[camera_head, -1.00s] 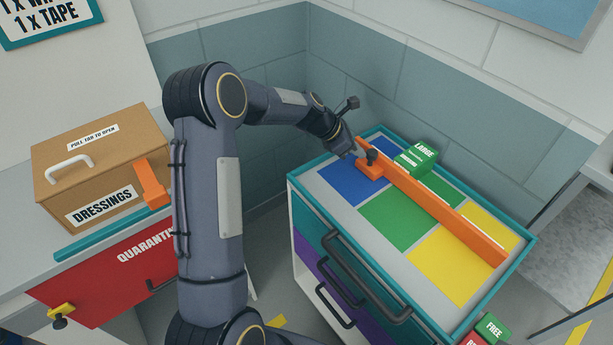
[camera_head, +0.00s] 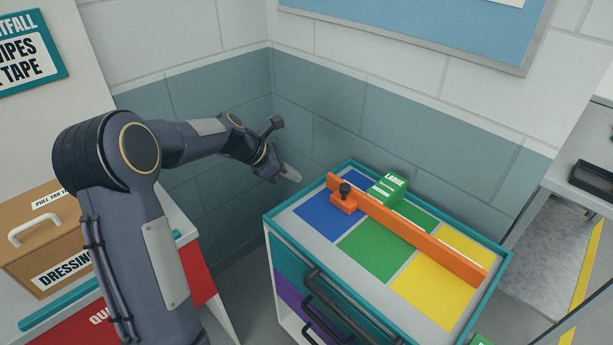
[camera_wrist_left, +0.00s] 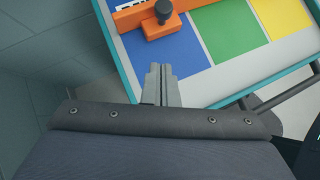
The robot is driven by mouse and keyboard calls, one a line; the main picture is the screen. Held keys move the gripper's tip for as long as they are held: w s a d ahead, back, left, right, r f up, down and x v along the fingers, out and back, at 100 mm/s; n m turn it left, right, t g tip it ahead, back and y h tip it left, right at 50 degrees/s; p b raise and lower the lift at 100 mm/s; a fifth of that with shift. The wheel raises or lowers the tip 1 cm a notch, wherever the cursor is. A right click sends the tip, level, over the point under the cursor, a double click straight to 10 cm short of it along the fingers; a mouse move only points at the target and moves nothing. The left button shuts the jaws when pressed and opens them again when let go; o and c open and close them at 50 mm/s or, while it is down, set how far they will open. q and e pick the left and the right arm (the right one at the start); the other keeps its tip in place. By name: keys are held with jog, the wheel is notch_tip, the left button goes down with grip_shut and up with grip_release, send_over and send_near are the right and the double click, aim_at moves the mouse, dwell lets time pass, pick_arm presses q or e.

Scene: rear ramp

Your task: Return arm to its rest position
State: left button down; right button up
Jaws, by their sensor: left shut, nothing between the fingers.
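My left gripper (camera_head: 291,173) is shut and empty. My left arm reaches in from the left of the head view. My right gripper does not show in either view.
The teal-rimmed cart (camera_head: 277,226) has blue, green and yellow squares on top. An orange divider (camera_head: 420,240) with a black knob (camera_head: 344,189) lies across it, beside a green box marked LARGE (camera_head: 387,187). A cardboard dressings box (camera_head: 40,245) stands at left.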

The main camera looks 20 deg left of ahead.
pick_arm(q)
jog(key=s+d+r+m+y, duration=0.1)
jog(key=s+d+r+m, duration=0.1)
jog(key=s+r+m, duration=0.4)
jog(key=s+d+r+m, duration=0.2)
jog(key=s+d+m, duration=0.15)
jog(key=s, duration=0.55)
jog(key=s+d+f+m+y, duration=0.1)
jog(key=s+f+m, duration=0.1)
jog(key=s+m, duration=0.5)
jog(key=s+d+f+m+y, duration=0.1)
jog(key=s+d+f+m, duration=0.1)
jog(key=s+m, duration=0.6)
jog(key=s+f, duration=0.1)
jog(key=s, duration=0.2)
jog(key=shift+d, duration=0.15)
jog(key=shift+r, duration=0.1)
